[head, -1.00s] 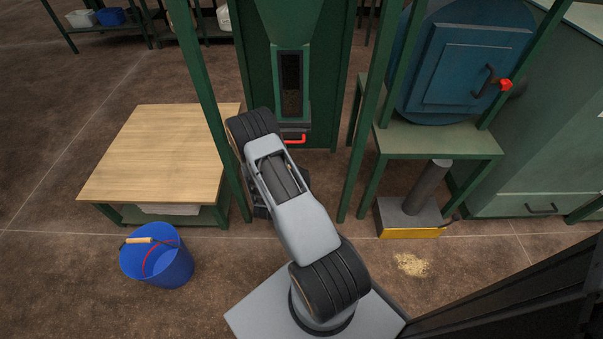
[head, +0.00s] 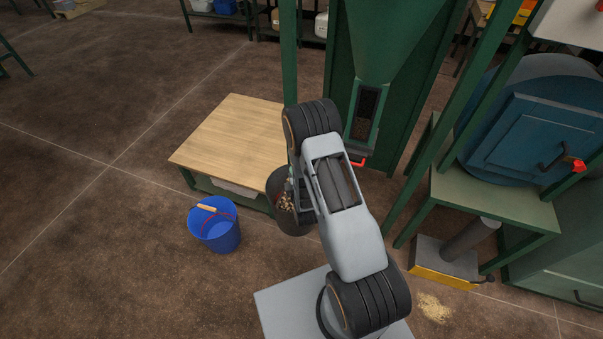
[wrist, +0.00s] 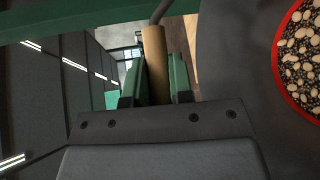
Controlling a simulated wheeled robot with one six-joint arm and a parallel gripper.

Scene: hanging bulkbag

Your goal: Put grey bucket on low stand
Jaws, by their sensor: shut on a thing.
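The grey bucket (head: 290,226) hangs from my gripper beside the right front corner of the low stand (head: 225,140), which has a pale wooden top and green legs. In the wrist view, my gripper (wrist: 156,82) is shut on the bucket's wooden handle grip (wrist: 154,50). The dark bucket wall (wrist: 232,60) fills the right side there, with a red ring and speckled pale and dark contents inside. In the head view my arm hides part of the bucket and most of my gripper. The visible stand top is bare.
A blue bucket (head: 214,228) stands on the floor in front of the stand. A green hopper frame (head: 289,60) with a red-handled chute (head: 366,112) rises at the stand's right. A blue round-bodied machine (head: 530,125) stands further right. Floor at left is open.

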